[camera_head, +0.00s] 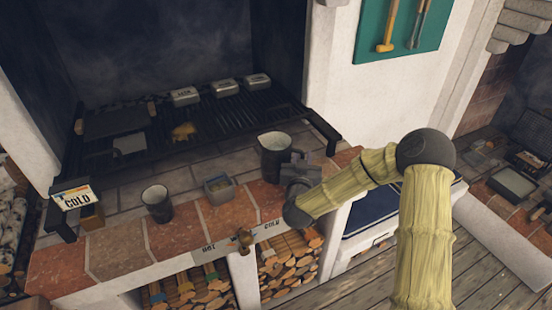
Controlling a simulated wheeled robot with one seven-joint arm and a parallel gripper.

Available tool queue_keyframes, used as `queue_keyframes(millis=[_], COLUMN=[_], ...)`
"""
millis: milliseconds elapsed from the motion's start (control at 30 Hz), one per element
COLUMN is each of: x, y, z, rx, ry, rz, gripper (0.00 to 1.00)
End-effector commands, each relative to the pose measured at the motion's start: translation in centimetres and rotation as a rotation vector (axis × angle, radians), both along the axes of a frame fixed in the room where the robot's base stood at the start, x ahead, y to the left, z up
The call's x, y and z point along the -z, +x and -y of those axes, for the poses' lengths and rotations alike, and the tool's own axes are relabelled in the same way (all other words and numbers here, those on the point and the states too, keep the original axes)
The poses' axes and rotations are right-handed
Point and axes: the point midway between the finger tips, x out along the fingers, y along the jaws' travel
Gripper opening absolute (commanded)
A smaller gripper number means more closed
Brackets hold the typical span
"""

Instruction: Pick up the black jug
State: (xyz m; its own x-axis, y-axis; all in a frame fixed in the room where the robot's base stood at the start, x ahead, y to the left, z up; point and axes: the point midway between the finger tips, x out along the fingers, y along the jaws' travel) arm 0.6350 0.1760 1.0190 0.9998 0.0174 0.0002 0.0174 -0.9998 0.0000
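The black jug (274,158) stands upright on the brick and tile counter in front of the grill, with its pale open mouth facing up. My gripper (290,163) is at the jug's right side, at about the height of its upper half. The gripper overlaps the jug's right edge in this view, and the jug's handle is not clearly seen. I cannot tell whether the fingers touch the jug or whether they are open or shut.
A small grey container (219,187) and a dark cup (157,204) stand left of the jug. The grill (215,115) lies behind. Log cubbies (287,265) lie below the counter edge.

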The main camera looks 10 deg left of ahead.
Motion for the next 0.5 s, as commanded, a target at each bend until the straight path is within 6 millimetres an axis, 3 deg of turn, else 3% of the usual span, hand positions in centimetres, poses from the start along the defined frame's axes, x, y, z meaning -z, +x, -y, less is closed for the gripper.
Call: queue_keyframes(millis=[133,267,500], x=[0.00,0.00,0.00], y=[-0.03,-0.06,-0.09], z=[-0.05,-0.11,-0.19], rx=[-0.001,-0.002,-0.003], ry=[0.000,-0.001,-0.001], rz=[0.000,0.000,-0.001], gripper=[0.22,0.00,0.00])
